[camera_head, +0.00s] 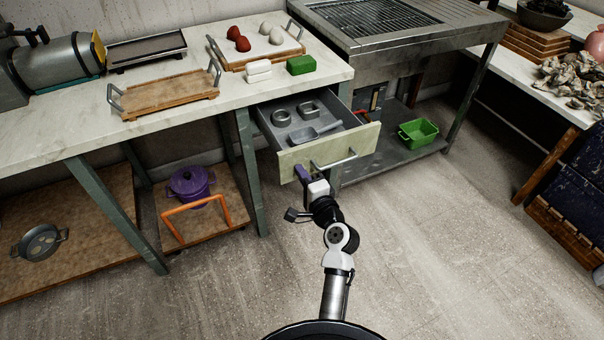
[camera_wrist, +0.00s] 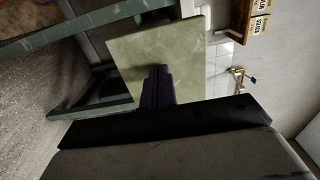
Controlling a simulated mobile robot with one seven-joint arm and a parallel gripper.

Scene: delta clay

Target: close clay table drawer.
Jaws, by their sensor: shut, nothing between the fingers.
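The clay table drawer (camera_head: 292,163) stands pulled out from under the white counter in the head view, with a pale green front and a metal bar handle (camera_head: 334,161). Inside lie two grey ring- or box-shaped pieces and a grey scoop-like tool (camera_head: 314,132). My gripper (camera_head: 302,173) is shut and empty, at the lower left part of the drawer front, left of the handle. In the wrist view the shut fingers (camera_wrist: 159,86) lie before the green drawer front (camera_wrist: 185,45). I cannot tell whether they touch it.
The counter (camera_head: 190,112) bears wooden trays, a green block (camera_head: 300,65) and white blocks. A green table leg (camera_head: 252,175) stands left of the drawer. A metal grill table (camera_head: 400,40) with a green bin (camera_head: 418,132) below stands right. The floor in front is clear.

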